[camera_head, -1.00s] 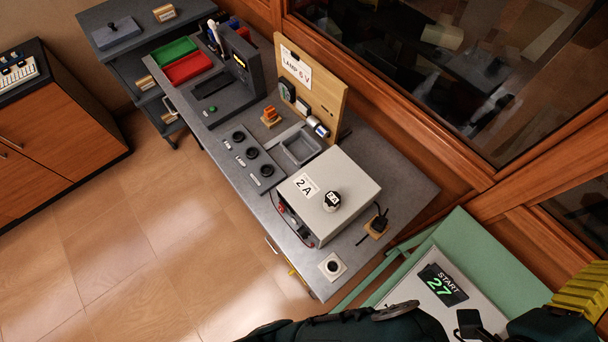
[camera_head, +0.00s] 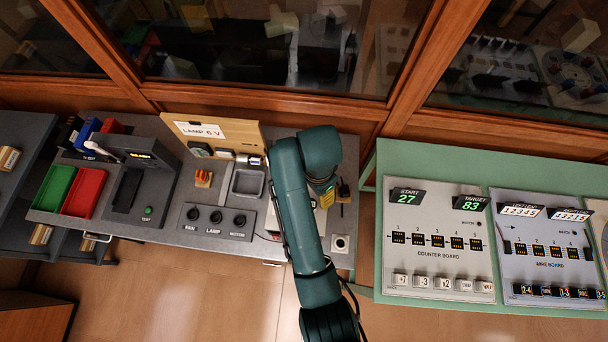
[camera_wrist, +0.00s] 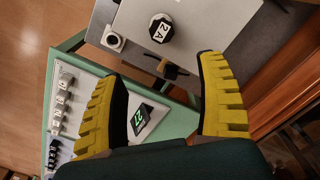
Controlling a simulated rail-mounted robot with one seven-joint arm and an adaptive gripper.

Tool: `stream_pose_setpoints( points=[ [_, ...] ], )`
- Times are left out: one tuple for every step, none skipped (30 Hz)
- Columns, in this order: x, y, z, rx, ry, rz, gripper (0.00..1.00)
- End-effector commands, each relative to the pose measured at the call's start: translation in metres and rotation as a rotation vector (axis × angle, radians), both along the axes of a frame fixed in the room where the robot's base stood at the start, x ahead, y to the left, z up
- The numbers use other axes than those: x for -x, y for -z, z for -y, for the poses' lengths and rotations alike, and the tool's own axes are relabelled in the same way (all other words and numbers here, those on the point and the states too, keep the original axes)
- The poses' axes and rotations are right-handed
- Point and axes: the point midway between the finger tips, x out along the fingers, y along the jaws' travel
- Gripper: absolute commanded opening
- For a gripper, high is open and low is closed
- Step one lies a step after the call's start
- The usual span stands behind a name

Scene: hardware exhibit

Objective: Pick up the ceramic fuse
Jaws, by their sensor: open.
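No thing in these frames can be clearly told as the ceramic fuse. A black cap marked 2A (camera_wrist: 161,28) sits on the grey box (camera_wrist: 205,22) in the wrist view. In the head view my arm hides most of that box. My gripper (camera_wrist: 163,72) has its two yellow, ribbed fingers spread wide with nothing held between them. The cap lies beyond the fingertips. A small wooden block with a black part (camera_wrist: 168,70) shows between the fingers, and a white square with a dark round centre (camera_wrist: 113,41) lies left of it.
A green table with the counter board (camera_head: 440,240) stands right. Windows line the back.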

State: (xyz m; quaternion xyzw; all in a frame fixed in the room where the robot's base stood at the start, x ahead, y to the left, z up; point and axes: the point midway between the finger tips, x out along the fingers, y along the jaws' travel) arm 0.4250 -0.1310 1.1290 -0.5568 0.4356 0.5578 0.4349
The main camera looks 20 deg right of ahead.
Motion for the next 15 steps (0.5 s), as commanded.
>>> stream_pose_setpoints(
  points=[
    [0.001,0.017,-0.001,-0.001,-0.001,-0.005,0.73],
    [0.001,0.022,-0.001,-0.002,-0.001,-0.006,0.73],
    [0.001,0.031,-0.001,-0.001,-0.002,-0.005,0.73],
    [0.001,0.039,-0.001,-0.001,-0.002,-0.005,0.73],
    [0.001,0.046,-0.001,-0.001,-0.002,-0.004,0.73],
    [0.001,0.056,-0.001,-0.001,-0.002,-0.005,0.73],
    [0.001,0.062,-0.001,-0.001,-0.002,-0.003,0.73],
    [0.001,0.068,-0.001,0.0,-0.002,-0.003,0.73],
    [0.0,0.075,-0.001,0.0,-0.002,-0.002,0.73],
    [0.0,0.08,-0.001,0.0,-0.003,-0.001,0.73],
    [0.0,0.083,-0.001,0.0,-0.003,-0.001,0.73],
    [-0.001,0.086,-0.001,0.0,-0.003,0.001,0.73],
    [-0.001,0.088,-0.001,0.0,-0.003,0.002,0.73],
    [-0.001,0.091,-0.002,0.0,-0.003,0.001,0.73],
    [0.0,0.096,-0.003,0.0,-0.004,-0.001,0.73]
  ],
)
